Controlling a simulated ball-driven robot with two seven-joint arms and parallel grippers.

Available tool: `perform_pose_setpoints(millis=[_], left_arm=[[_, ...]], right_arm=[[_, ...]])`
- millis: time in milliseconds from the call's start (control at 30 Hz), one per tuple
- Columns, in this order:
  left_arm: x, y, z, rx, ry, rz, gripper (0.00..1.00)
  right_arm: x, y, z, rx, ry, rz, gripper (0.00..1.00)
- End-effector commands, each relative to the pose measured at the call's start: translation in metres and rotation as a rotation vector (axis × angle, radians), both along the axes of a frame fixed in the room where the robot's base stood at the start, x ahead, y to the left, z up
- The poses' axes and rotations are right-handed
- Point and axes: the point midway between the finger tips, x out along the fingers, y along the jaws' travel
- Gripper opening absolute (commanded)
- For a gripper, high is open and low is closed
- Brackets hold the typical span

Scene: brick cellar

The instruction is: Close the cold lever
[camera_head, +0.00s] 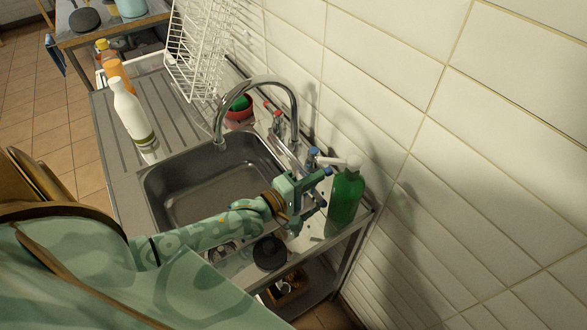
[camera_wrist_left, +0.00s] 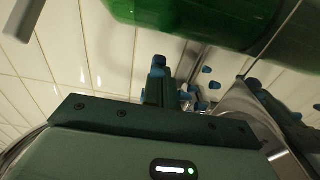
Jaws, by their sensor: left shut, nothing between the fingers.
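The tap (camera_head: 290,95) is a curved chrome spout at the back of the sink. Its hot side carries a red-marked handle (camera_head: 277,114). A blue piece, seemingly the cold lever (camera_head: 312,155), shows just beyond my left gripper (camera_head: 326,173), which partly covers it. My left gripper is shut and empty, with blue fingertips, at the right end of the sink beside the green bottle (camera_head: 346,194). In the left wrist view the closed fingers (camera_wrist_left: 158,66) point toward the tiled wall. I cannot tell whether they touch the lever. My right gripper is out of view.
The green bottle with a white pump stands close to my left gripper and also fills the top of the left wrist view (camera_wrist_left: 205,18). The metal sink basin (camera_head: 190,190) is empty. A white bottle (camera_head: 130,112) and a white rack (camera_head: 195,50) stand farther left.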

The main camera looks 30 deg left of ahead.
Motion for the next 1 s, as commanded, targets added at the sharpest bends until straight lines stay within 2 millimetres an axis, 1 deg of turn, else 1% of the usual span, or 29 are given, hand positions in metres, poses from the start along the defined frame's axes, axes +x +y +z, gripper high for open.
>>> perform_pose_setpoints(millis=[200, 400, 467, 567, 667, 767, 900, 1000], left_arm=[[0.004, -0.006, 0.001, -0.001, 0.0, 0.0, 0.0], [0.004, -0.006, -0.001, -0.001, 0.001, 0.0, 0.0], [0.003, -0.005, -0.001, -0.001, 0.001, 0.0, 0.0], [-0.005, -0.003, -0.001, 0.0, 0.002, 0.0, 0.0], [-0.021, 0.003, 0.0, 0.001, 0.004, 0.0, 0.0], [-0.046, 0.012, 0.0, 0.002, 0.005, -0.001, 0.0], [-0.084, 0.026, -0.001, 0.003, 0.006, -0.001, 0.0], [-0.107, 0.034, -0.001, 0.002, 0.006, -0.002, 0.0]], right_arm=[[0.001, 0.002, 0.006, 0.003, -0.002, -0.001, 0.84], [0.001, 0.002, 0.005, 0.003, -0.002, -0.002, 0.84], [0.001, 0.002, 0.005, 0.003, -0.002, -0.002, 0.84], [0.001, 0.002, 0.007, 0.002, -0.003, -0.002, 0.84], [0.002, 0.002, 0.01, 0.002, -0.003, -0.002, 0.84], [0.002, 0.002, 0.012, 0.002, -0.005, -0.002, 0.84], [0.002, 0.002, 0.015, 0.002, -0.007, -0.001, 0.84], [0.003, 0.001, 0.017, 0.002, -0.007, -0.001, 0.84]])
